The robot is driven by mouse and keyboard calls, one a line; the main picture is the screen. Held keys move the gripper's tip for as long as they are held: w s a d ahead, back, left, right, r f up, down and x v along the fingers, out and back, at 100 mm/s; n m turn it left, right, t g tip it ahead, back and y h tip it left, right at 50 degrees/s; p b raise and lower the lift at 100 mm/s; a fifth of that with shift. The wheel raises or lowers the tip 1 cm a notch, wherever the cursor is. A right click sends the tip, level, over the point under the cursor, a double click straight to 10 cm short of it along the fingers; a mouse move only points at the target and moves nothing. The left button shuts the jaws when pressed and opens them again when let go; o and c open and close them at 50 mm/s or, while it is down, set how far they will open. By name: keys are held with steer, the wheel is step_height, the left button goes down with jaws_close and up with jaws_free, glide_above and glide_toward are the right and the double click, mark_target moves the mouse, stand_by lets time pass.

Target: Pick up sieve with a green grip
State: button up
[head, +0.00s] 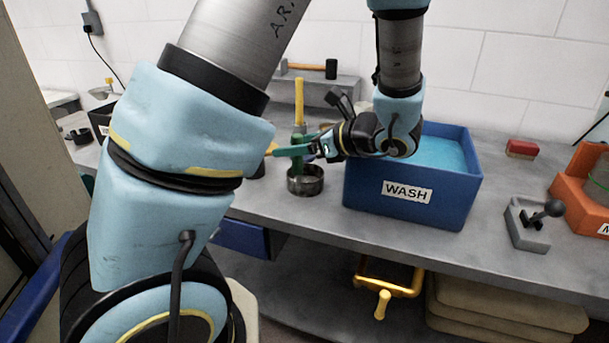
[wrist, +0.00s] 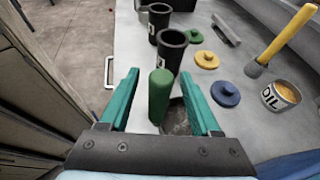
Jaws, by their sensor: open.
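The sieve (head: 306,184) is a round dark metal pan standing on the grey bench, left of the blue bin. Its green grip (wrist: 160,94) stands upright. In the head view the grip is partly hidden by my fingers. My gripper (wrist: 160,74) has teal fingers and is open. In the wrist view the grip shows between the two fingers, with a gap on each side, and part of the sieve's pan (wrist: 176,118) shows behind it. In the head view my gripper (head: 273,150) points left, above the pan. I cannot tell whether a finger touches the grip.
A blue bin (head: 400,205) marked WASH stands right of the sieve. Two black cups (wrist: 172,50), several coloured lids (wrist: 225,94), an OIL can (wrist: 281,96) and a yellow-handled tool (wrist: 290,35) are nearby. A grey fixture (head: 527,226) and red block (head: 522,148) are farther right.

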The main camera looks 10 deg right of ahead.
steer(key=shift+x, duration=1.1)
jaws_close()
